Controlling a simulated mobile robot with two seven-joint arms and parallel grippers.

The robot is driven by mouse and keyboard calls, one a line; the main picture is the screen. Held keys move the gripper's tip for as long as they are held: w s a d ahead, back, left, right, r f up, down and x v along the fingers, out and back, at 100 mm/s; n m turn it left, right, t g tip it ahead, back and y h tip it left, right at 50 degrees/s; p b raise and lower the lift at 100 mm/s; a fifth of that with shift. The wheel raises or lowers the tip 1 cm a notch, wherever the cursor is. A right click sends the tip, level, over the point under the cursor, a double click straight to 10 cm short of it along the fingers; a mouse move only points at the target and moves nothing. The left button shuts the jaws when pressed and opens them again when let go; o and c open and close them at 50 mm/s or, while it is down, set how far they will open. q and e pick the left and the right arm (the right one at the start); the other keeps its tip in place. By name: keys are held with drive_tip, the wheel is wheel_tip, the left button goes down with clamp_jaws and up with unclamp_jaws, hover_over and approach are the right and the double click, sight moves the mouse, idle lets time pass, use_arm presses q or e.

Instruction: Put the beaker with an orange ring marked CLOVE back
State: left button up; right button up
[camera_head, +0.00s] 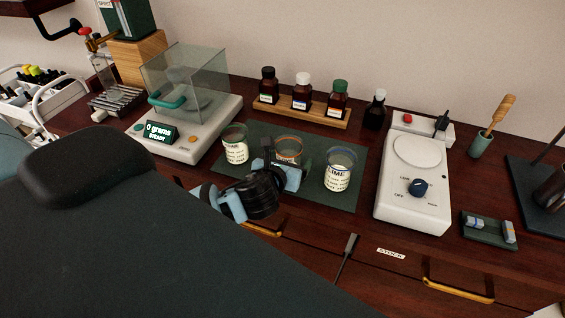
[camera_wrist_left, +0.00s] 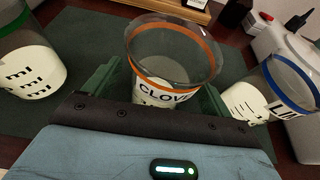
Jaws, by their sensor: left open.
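The CLOVE beaker (camera_head: 288,146) is clear glass with an orange ring. It appears upright on the dark green mat (camera_head: 262,133), between a green-ringed beaker (camera_head: 235,146) and a blue-ringed LIME beaker (camera_head: 338,172). My left gripper (camera_head: 280,172) is open, with a finger on either side of the CLOVE beaker. In the left wrist view, the CLOVE beaker (camera_wrist_left: 172,62) stands between the green finger pads, its label facing the gripper; contact with the pads cannot be told. The gripper hides its lower part.
A balance (camera_head: 190,132) with a glass shield stands left of the mat. A white hotplate (camera_head: 413,180) stands to the right. A wooden rack (camera_head: 300,111) with several bottles lies behind. Free mat shows around the beakers.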

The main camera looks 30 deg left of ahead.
use_arm(q)
drive_tip(key=v, duration=1.2)
drive_tip(key=shift+p, duration=0.3)
drive_tip(key=s+d+f+n+g+h, duration=0.2)
drive_tip(key=s+f+n+g, duration=0.5)
drive_tip(key=s+n, duration=0.65)
drive_tip(key=s+d+f+n+g+h, duration=0.15)
drive_tip(key=s+f+n+g, duration=0.25)
drive_tip(key=s+f+n, duration=0.95)
drive_tip(key=w+d+f+n+t+h, duration=0.1)
drive_tip(key=w+d+f+n+t, duration=0.2)
drive_tip(key=w+t, duration=0.4)
drive_tip(key=shift+w+f+n, duration=0.5)
drive_tip(key=shift+w+f, duration=0.65)
drive_tip(key=shift+w, duration=0.6)
